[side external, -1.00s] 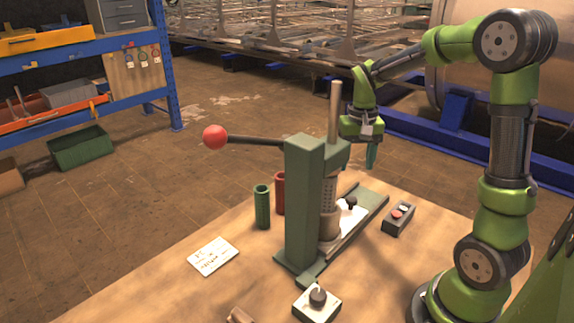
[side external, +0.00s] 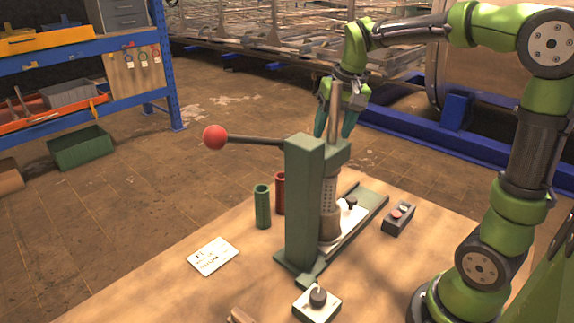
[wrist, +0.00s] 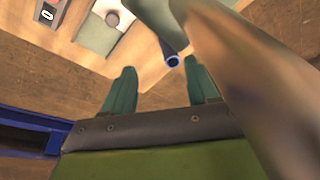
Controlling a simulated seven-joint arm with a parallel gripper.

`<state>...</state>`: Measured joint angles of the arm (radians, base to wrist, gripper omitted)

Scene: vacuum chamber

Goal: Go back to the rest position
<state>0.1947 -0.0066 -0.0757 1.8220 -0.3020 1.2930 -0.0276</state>
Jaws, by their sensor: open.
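My gripper (side external: 335,122) is open and empty, its two teal fingers apart and pointing down. In the side external view it hangs at the height of the top of the green arbor press (side external: 303,205), overlapping the press's upright metal rod (side external: 333,110) in the picture. How far it is behind the rod I cannot tell. In the wrist view both fingertips of my gripper (wrist: 160,85) show with nothing between them. A large blurred tan shape (wrist: 240,80), perhaps the rod, crosses close to the camera on the right.
The press's lever with a red ball (side external: 215,137) sticks out left. On the table (side external: 160,290) are a green cup (side external: 262,207), a red cup (side external: 280,190), a white card (side external: 212,256), a button box (side external: 399,220) and a knob box (side external: 317,303). A blue shelf (side external: 165,80) stands at far left.

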